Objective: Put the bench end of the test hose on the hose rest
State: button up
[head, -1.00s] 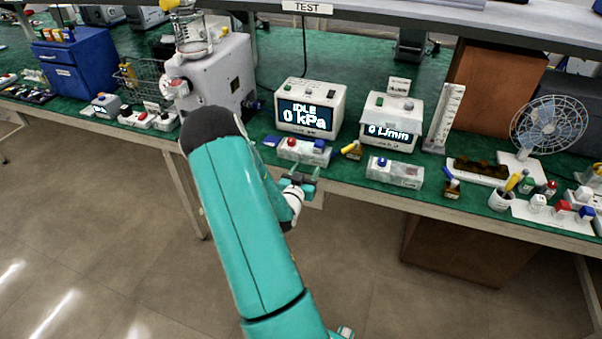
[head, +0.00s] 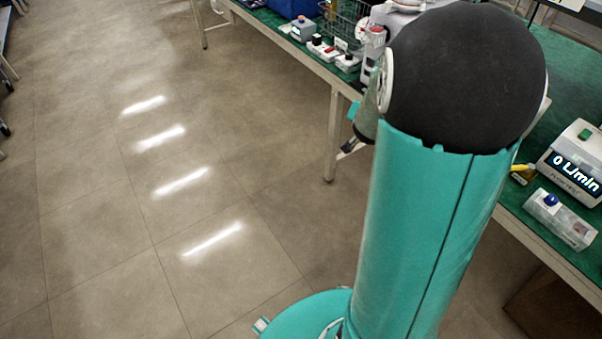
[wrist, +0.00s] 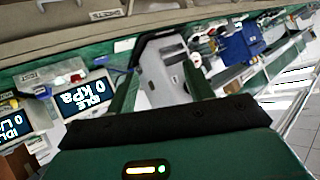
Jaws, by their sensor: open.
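My gripper (wrist: 158,66) is open and empty in the wrist view, its two green fingers apart. The grey pump housing (wrist: 165,75) lies beyond and between them. In the head view my arm covers the bench middle, and I cannot make out the gripper clearly. I cannot pick out the test hose or its bench end for certain. A small yellow-topped piece on a brownish block (head: 523,173) stands left of the flow meter (head: 574,165); I cannot tell whether it is the hose rest. A small blue piece (wrist: 119,68) lies beside the kPa tester (wrist: 88,93).
The green bench's front edge runs past my arm. A clear block with a blue knob (head: 560,218) sits at the right. Switch boxes (head: 335,52) and a wire basket (head: 343,20) stand at the back. The floor (head: 130,200) at left is open.

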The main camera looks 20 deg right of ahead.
jog(key=s+a+r+n+y, duration=0.2)
jog(key=s+a+r, duration=0.1)
jog(key=a, duration=0.5)
jog(key=s+a+r+n+y, duration=0.2)
jog(key=s+a+r+n, duration=0.1)
jog(key=a, duration=0.5)
jog(key=s+a+r+n+g+y, duration=0.1)
jog(key=s+a+r+n+y, duration=0.1)
jog(key=a+r, duration=0.3)
jog(key=s+a+n, duration=0.1)
jog(key=a, duration=0.2)
jog(key=shift+s+a+y, duration=0.15)
jog(key=shift+s+y, duration=0.1)
jog(key=shift+y, duration=0.15)
jog(key=shift+o, duration=0.5)
jog(key=s+a+r+n+g, duration=0.1)
jog(key=s+a, duration=0.4)
jog(key=s, duration=0.5)
jog(key=shift+r+n+g, duration=0.25)
jog(key=shift+n+g, duration=0.35)
jog(key=shift+n, duration=0.4)
jog(key=shift+s+a, duration=0.1)
jog(key=shift+s, duration=0.35)
